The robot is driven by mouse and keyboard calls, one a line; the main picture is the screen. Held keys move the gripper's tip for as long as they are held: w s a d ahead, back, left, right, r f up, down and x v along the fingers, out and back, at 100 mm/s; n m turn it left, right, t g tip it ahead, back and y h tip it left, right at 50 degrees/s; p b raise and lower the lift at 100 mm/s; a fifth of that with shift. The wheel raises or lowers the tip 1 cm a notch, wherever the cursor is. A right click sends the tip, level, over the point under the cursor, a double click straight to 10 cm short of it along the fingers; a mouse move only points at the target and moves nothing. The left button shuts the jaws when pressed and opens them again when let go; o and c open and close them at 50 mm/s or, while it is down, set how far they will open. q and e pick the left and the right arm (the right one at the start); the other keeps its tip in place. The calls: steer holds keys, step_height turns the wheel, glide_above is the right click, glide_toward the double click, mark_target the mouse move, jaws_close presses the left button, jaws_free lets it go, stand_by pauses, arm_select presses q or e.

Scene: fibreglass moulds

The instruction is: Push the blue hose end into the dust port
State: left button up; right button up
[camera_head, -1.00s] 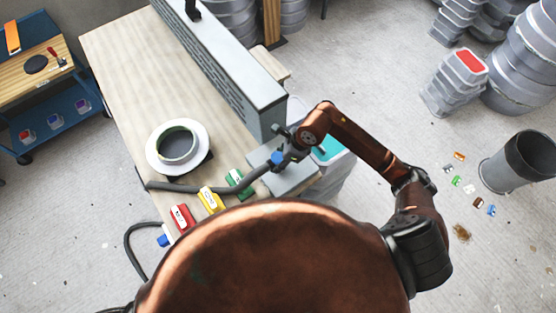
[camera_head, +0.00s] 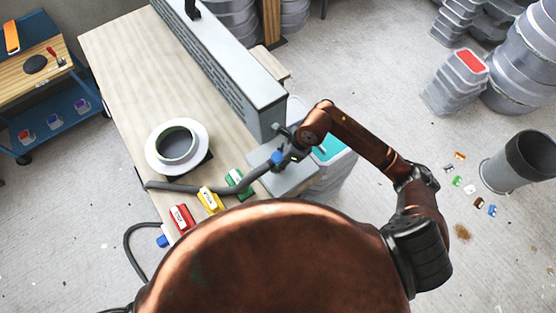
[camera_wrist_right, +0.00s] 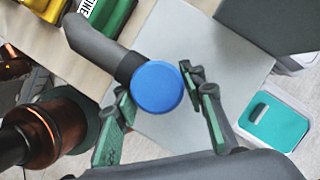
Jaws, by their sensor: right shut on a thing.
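The grey hose (camera_head: 190,188) runs across the front of the wooden bench and rises to its blue end (camera_head: 277,158). My right gripper (camera_head: 285,154) is shut on the hose by this end, beside the end face of the long grey housing. In the right wrist view the blue end (camera_wrist_right: 157,88) shows as a round blue face between the two green-padded fingers (camera_wrist_right: 160,104), with a dark collar behind it. A small dark stub by the housing's end may be the dust port, but my gripper crowds it and I cannot tell. My left gripper is not in view.
The long grey housing (camera_head: 225,70) stands along the bench's right side. A white ring-shaped mould (camera_head: 159,161) and red (camera_head: 182,218), yellow (camera_head: 210,200) and green (camera_head: 238,181) containers sit on the bench (camera_head: 118,80). A grey plate (camera_head: 292,178) lies under my right gripper.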

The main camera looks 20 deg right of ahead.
steer(key=shift+f+b, duration=0.5)
steer(key=shift+f, duration=0.05)
stand_by(0.4)
steer(key=o, duration=1.2)
steer(key=shift+o, duration=0.2)
steer(key=v, duration=1.2)
